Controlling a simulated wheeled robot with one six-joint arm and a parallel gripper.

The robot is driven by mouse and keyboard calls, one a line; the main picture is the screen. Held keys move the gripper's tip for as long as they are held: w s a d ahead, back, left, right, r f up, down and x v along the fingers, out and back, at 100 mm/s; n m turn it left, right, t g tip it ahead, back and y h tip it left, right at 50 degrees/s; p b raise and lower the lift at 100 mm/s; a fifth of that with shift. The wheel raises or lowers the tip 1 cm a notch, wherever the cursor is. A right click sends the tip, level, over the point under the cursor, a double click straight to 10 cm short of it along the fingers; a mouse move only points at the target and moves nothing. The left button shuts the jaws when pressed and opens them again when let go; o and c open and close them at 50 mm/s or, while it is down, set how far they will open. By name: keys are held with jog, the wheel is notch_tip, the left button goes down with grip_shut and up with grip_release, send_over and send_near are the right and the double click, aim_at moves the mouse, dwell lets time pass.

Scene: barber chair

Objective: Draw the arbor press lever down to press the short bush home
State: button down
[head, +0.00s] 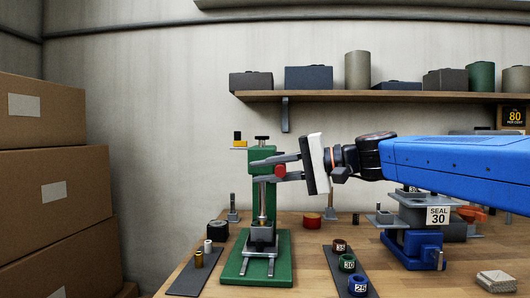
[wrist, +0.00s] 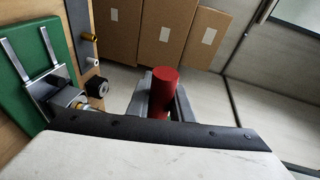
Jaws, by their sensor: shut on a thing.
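The green arbor press (head: 262,150) stands upright on the wooden bench, on a green base plate (head: 285,272). The rest of the lever is mostly hidden by the fingers. Under the ram is a grey fixture (head: 262,236); a small brass-coloured part shows there, but I cannot tell how deep the bush sits.
A dark strip with a brass bush (head: 198,259) and a white bush (head: 208,246) lies left of the press. Another strip with numbered rings (head: 347,263) lies right. A blue stand (head: 411,246) is farther right. Cardboard boxes (head: 50,180) stack at left.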

notch_tip(320, 180, down, 7)
jog(key=w+n+t, duration=0.1)
jog(key=n, duration=0.2)
jog(key=shift+w+y, duration=0.3)
jog(key=shift+w, duration=0.1)
jog(key=c, duration=1.6)
grip_release()
jog(key=shift+w+f, duration=0.1)
jog(key=shift+o, duration=0.2)
jog(key=shift+d+r, duration=0.1)
jog(key=shift+r, duration=0.1)
jog(key=v, duration=1.7)
jog(key=shift+d, duration=0.2)
jog(key=shift+f, duration=0.1)
